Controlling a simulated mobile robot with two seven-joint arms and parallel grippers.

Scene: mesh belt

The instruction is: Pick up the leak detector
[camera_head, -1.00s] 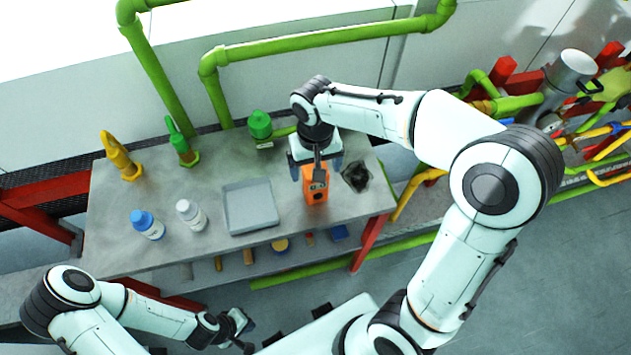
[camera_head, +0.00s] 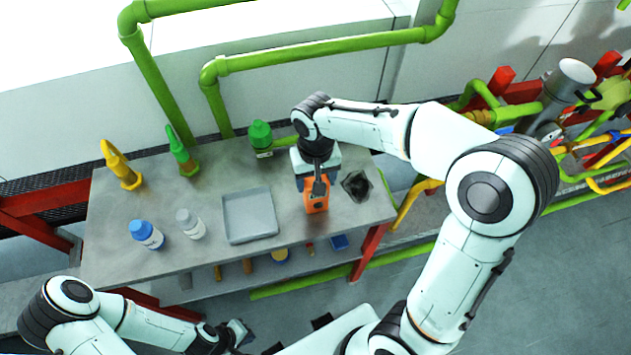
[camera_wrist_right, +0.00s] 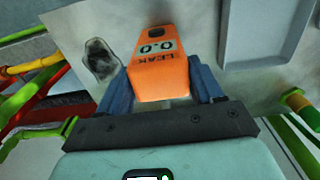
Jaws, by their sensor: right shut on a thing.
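The leak detector (camera_head: 316,203) is an orange box on the grey table, near its right end. In the right wrist view the leak detector (camera_wrist_right: 160,68) shows a "LEAK" label and a 0.0 readout. My right gripper (camera_head: 315,182) comes down over it from above. Its blue fingers (camera_wrist_right: 162,90) stand on both sides of the detector and are shut on it. I cannot tell whether the detector's base is clear of the table. My left gripper (camera_head: 238,338) is low in front of the table, away from it; its finger gap is too small to make out.
A grey tray (camera_head: 249,236) lies left of the detector, and a dark rough patch (camera_head: 356,185) lies right of it. Green pipes (camera_head: 300,52) run behind.

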